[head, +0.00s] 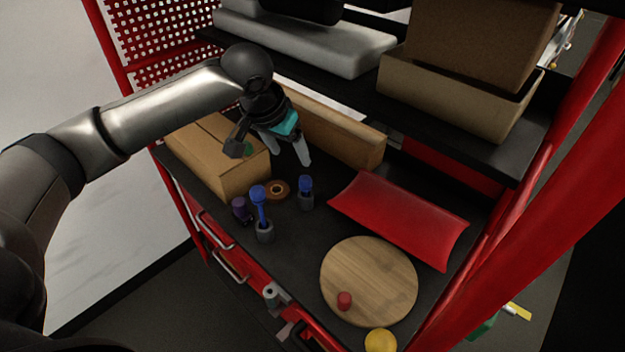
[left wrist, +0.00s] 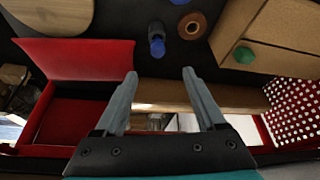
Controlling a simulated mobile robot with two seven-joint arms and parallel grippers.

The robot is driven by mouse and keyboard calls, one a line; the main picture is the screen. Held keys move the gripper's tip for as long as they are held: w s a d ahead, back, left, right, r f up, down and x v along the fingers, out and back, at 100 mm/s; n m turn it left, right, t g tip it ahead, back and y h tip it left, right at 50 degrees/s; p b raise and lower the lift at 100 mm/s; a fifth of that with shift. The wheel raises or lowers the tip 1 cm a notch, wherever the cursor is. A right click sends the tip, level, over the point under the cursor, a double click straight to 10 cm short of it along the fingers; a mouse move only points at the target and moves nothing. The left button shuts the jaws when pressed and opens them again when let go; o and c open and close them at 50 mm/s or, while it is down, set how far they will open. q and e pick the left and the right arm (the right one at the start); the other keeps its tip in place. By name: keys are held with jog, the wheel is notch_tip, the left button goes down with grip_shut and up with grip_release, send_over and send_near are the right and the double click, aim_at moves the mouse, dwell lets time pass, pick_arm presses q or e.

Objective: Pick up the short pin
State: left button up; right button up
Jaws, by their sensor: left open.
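The short pin (head: 305,184) has a blue head and stands upright in a small grey holder (head: 306,201) on the dark bench top. A taller blue pin (head: 259,198) stands in another grey holder (head: 264,232) to its left. My left gripper (head: 272,156) is open and empty, above and behind the short pin. In the left wrist view the short pin (left wrist: 157,46) shows beyond the open fingers (left wrist: 160,73), apart from them. Its shaft is mostly hidden in the holder. My right gripper is not in view.
A brown ring (head: 277,190) and a purple object (head: 241,210) lie close by. A cardboard box (head: 225,160) is at left, a long box (head: 335,135) behind. A red curved piece (head: 400,218) and a round wooden board (head: 370,275) are at right. A shelf (head: 440,125) overhangs the back.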

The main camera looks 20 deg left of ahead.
pick_arm(q)
send_over(305, 178)
jog(key=s, duration=0.3)
jog(key=f, duration=0.6)
jog(key=shift+w+a+f+b, duration=0.15)
jog(key=shift+a+f+b, duration=0.15)
jog(key=shift+b, duration=0.1)
jog(key=shift+w+f, duration=0.35)
jog(key=shift+f, duration=0.3)
jog(key=x, duration=0.2)
jog(key=b+x, duration=0.1)
jog(key=x, duration=0.1)
jog(key=shift+w+d+f, duration=0.25)
jog(key=shift+w+f, duration=0.05)
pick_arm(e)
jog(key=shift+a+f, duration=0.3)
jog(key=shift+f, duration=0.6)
pick_arm(q)
grip_shut()
